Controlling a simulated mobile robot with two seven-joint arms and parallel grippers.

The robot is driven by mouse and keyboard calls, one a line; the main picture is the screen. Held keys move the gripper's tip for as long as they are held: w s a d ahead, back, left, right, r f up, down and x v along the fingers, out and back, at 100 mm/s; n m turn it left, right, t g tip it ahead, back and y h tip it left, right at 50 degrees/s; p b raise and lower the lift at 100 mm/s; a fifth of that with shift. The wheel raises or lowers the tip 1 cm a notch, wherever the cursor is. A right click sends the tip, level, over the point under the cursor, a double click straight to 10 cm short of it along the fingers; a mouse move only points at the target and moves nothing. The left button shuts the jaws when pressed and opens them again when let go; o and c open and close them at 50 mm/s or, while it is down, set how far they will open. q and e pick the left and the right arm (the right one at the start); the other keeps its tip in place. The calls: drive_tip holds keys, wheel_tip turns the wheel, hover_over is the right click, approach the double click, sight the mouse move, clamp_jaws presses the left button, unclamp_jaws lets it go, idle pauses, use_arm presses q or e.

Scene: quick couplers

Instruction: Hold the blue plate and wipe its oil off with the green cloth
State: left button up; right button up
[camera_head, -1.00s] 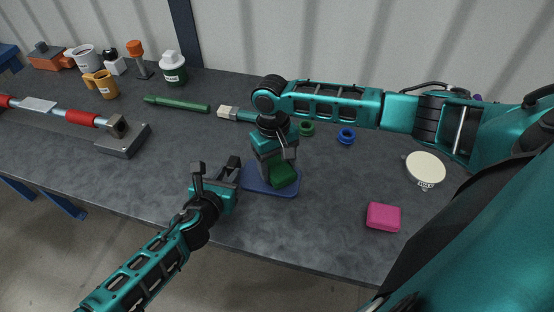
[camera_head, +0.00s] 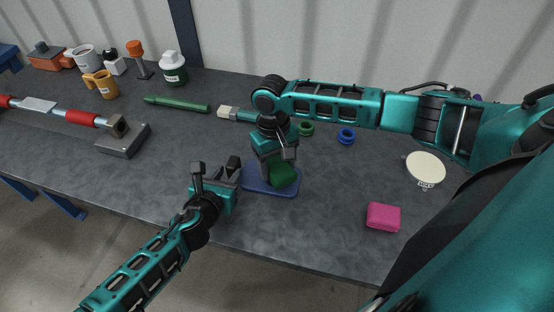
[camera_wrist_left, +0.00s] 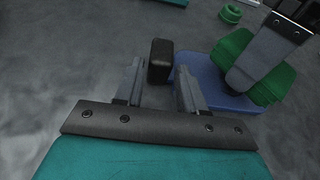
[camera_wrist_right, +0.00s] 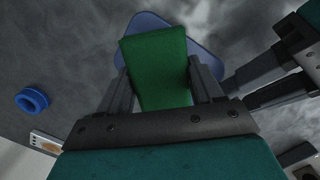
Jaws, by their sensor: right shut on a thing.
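The blue plate (camera_head: 258,186) lies flat near the table's front edge. It also shows in the left wrist view (camera_wrist_left: 213,78) and the right wrist view (camera_wrist_right: 150,22). A dark block, seemingly its handle (camera_wrist_left: 160,60), sits at its left side. My left gripper (camera_head: 214,172) is open, with its fingers apart just short of this block. My right gripper (camera_head: 278,156) is shut on the green cloth (camera_head: 283,174) and holds it over the plate. The cloth (camera_wrist_right: 158,68) hides much of the plate in the right wrist view. I cannot make out any oil.
A green ring (camera_head: 306,129) and a blue ring (camera_head: 346,136) lie behind the plate. A pink block (camera_head: 383,217) and a white wax disc (camera_head: 425,169) are to the right. A grey metal block (camera_head: 123,141) is at the left. The table between it and the plate is clear.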

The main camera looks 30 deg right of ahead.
use_arm(q)
drive_tip(key=o, duration=0.3)
drive_tip(key=shift+o, duration=0.2)
drive_tip(key=shift+s+a, duration=0.1)
drive_tip(key=shift+v, duration=0.8)
drive_tip(key=shift+x, duration=0.95)
clamp_jaws()
